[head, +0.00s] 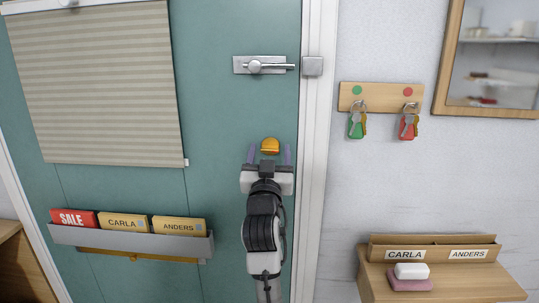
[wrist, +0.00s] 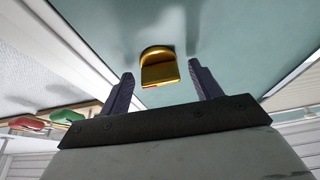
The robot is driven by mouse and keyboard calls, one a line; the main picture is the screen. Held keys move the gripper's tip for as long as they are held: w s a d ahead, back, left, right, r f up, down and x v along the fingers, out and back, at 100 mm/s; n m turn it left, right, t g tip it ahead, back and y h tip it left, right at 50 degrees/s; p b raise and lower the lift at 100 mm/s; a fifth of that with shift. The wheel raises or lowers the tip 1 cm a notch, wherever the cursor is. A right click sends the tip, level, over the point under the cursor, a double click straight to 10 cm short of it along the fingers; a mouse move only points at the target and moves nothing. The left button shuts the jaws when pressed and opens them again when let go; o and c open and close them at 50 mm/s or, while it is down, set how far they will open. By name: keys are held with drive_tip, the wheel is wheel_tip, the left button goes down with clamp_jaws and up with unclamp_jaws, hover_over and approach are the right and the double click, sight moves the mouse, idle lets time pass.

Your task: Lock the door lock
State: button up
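The door lock is a gold thumb-turn knob (head: 270,146) on the teal door (head: 225,120), near its right edge. In the wrist view the knob (wrist: 158,68) shows between and just beyond the open fingertips (wrist: 160,82), with a gap on each side. A small red mark shows at the knob's lower edge. Nothing is held. I cannot tell how far the knob is turned.
A key rack (head: 381,98) with green and red key sets hangs on the wall to the right. A wooden box (head: 432,248) labelled CARLA and ANDERS stands on a shelf below. A grey card holder (head: 130,242) is on the door's lower left, under a blind (head: 95,85).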

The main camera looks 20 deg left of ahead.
drive_tip(key=b+v, duration=0.4)
drive_tip(key=v, duration=0.9)
drive_tip(key=shift+s+f+b, duration=0.2)
drive_tip(key=shift+s+b, duration=0.15)
